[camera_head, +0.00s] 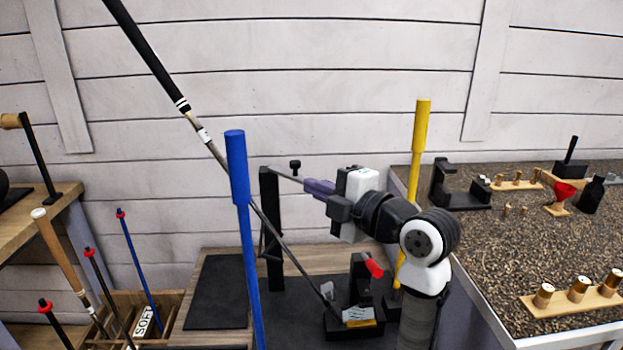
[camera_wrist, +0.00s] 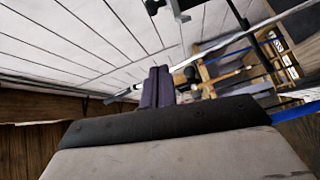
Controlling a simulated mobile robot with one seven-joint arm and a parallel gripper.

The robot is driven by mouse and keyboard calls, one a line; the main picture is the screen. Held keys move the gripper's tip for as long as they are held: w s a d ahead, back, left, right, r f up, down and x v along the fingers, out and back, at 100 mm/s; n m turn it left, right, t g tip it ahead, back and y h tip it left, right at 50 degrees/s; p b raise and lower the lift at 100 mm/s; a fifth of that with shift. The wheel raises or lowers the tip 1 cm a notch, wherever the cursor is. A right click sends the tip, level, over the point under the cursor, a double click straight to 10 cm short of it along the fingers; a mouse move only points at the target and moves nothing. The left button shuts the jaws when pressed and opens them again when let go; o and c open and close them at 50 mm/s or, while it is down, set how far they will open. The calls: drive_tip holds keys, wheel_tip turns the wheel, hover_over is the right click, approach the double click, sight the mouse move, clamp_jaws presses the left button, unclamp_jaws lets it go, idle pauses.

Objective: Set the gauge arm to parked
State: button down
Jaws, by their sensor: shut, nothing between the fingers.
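The gauge arm (camera_head: 286,174) is a thin dark bar reaching right and slightly down from the top of an upright black post (camera_head: 270,225). A small black knob (camera_head: 295,165) shows just above it. My gripper (camera_head: 309,186) has purple fingers, closed together and empty, at the right end of the bar. I cannot tell whether they touch it. In the wrist view the closed fingers (camera_wrist: 159,84) point up the picture. A pale rod (camera_wrist: 128,93) passes close to their left; I cannot tell whether it is the gauge arm.
A golf club with a black grip (camera_head: 146,52) leans diagonally across the stand. A blue post (camera_head: 240,190) stands in front and a yellow post (camera_head: 419,140) behind my arm. A red-handled clamp (camera_head: 373,267) is low on the bench. A gravel-topped counter (camera_head: 470,240) is at right.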

drive_tip(key=w+a+f+p, duration=0.1)
drive_tip(key=w+a+p, duration=0.2)
drive_tip(key=w, duration=0.6)
drive_tip(key=shift+w+a+p, duration=0.2)
drive_tip(key=shift+w+p, duration=0.1)
drive_tip(key=shift+w, duration=0.1)
drive_tip(key=shift+d, duration=0.1)
